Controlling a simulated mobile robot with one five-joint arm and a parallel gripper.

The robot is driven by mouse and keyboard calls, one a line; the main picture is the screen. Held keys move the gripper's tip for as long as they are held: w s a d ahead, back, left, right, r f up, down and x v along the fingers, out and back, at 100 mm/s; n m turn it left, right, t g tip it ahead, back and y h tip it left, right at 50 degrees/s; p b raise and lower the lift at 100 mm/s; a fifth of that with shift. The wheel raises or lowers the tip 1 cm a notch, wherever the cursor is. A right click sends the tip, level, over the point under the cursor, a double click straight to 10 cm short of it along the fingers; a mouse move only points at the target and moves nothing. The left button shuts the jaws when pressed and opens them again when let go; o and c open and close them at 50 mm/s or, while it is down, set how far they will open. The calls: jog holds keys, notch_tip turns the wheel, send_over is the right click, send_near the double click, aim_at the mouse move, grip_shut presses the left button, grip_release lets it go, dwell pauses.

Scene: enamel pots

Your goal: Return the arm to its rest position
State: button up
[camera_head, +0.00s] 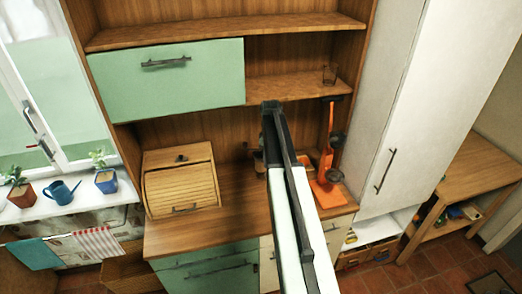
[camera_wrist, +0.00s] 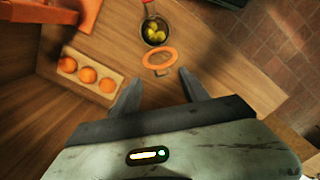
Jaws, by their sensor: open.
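My arm (camera_head: 300,215) reaches up and forward from the bottom of the head view, over the wooden counter (camera_head: 232,232) and in front of the hutch. Its end hides part of the counter's back, and the fingers cannot be made out there. In the wrist view my gripper (camera_wrist: 155,82) is open, with its two dark fingers apart and nothing held between them. An orange ring-shaped thing (camera_wrist: 158,50) lies on the counter just beyond the fingertips.
The wrist view shows a pan with yellow-green things (camera_wrist: 155,30) and a tray of orange balls (camera_wrist: 88,76). An orange stand (camera_head: 327,165) is right of my arm, a bread box (camera_head: 182,190) left. A green cabinet door (camera_head: 165,82) is upper left.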

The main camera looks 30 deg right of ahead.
jog(key=w+a+f+n+b, duration=0.1)
jog(key=a+f+b, duration=0.45)
jog(key=a, duration=0.35)
jog(key=w+a+f+n+b, duration=0.1)
jog(key=a+f+n+b, duration=0.1)
jog(key=a+f+b, duration=0.55)
jog(key=s+a+f+m+b, duration=0.2)
jog(key=s+a+m, duration=0.2)
jog(key=s+a, duration=0.3)
jog(key=s+a+f+m+b, duration=0.2)
jog(key=s+a+m, duration=0.2)
jog(key=s+a, duration=0.4)
jog(key=shift+s+a+f+m+b, duration=0.3)
jog(key=shift+a+f+b, duration=0.1)
jog(key=shift+a, duration=1.5)
jog(key=shift+w, duration=0.1)
